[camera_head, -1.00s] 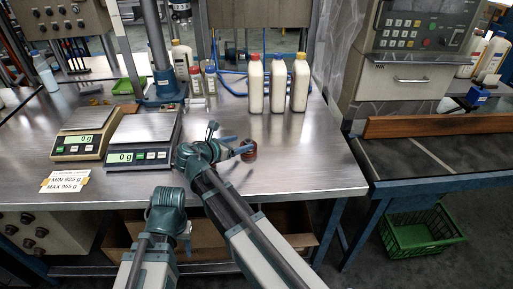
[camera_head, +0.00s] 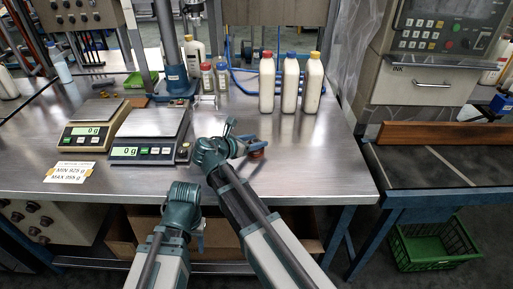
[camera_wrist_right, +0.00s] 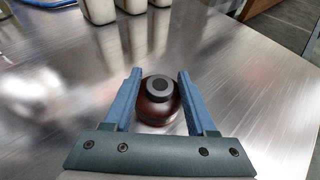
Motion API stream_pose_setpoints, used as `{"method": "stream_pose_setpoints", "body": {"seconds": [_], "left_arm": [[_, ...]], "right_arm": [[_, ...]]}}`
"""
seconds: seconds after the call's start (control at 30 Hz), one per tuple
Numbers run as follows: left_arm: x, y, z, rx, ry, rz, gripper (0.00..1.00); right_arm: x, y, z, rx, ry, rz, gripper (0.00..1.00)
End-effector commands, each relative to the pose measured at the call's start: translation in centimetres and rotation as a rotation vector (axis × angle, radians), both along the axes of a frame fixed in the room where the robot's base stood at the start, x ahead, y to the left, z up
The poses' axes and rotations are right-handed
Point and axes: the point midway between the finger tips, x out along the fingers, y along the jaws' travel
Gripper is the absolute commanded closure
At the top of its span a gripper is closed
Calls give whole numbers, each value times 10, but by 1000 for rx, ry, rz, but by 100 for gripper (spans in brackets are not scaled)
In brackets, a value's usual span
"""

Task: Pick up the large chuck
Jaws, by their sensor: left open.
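The large chuck (camera_wrist_right: 157,100), dark red-brown and round with a grey top knob, stands on the metal table in the right wrist view. My right gripper (camera_wrist_right: 158,90) is open with one blue finger on each side of it. Narrow gaps seem to separate the fingers from its sides. In the head view the chuck (camera_head: 257,153) is partly hidden behind the fingers of my right gripper (camera_head: 245,143). My left gripper (camera_head: 200,232) hangs in front of the table's front edge, empty, its fingers small in view.
Two scales (camera_head: 93,124) (camera_head: 151,133) reading 0 g stand on the left. A small dark part (camera_head: 183,152) lies beside the nearer scale. Three white bottles with coloured caps (camera_head: 290,82) stand behind the chuck. The table right of the chuck is clear.

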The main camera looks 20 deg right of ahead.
Motion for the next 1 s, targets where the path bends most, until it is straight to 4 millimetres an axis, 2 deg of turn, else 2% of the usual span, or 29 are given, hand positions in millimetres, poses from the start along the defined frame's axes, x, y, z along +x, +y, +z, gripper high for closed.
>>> {"method": "stream_pose_setpoints", "body": {"seconds": [0.03,0.27,0.77,1.0], "left_arm": [[0,0,0,0,0,0,50],[0,0,0,0,0,0,50],[0,0,0,0,0,0,50],[0,0,12,0,0,0,50]], "right_arm": [[0,0,0,1,1,0,58],[0,0,-1,4,2,-1,100],[-1,0,-1,5,3,-1,100],[-1,-1,11,4,2,-2,100]]}}
